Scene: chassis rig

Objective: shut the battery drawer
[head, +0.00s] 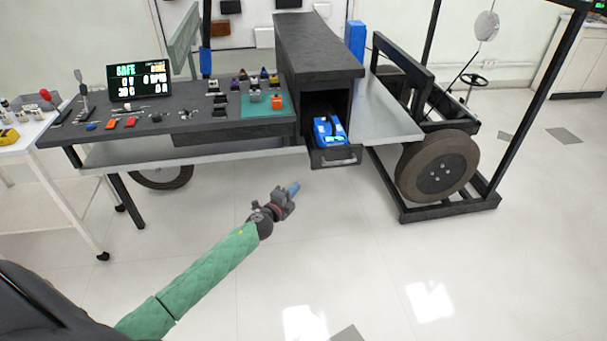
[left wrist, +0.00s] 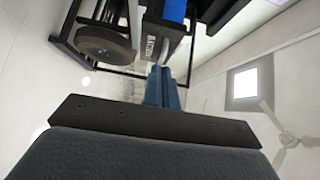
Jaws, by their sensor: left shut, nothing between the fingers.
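The battery drawer (head: 336,156) is a black drawer at the front of a dark box housing (head: 318,55), and it stands open with a blue battery (head: 328,130) inside. Its front has a grey handle. In the left wrist view the drawer front (left wrist: 154,46) shows with white lettering, beyond my fingers. My left gripper (head: 294,188) is shut and empty, with blue fingertips, in front of and below the drawer, to its left in the head view. The fingers (left wrist: 163,88) also show shut in the left wrist view. A gap to the drawer shows in the head view. My right gripper is not in view.
A dark bench (head: 180,120) with a display (head: 139,82) and small parts extends left of the housing. A wheel (head: 437,166) and black frame stand at the right. A white cart (head: 40,170) is at far left. The floor before the drawer is clear.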

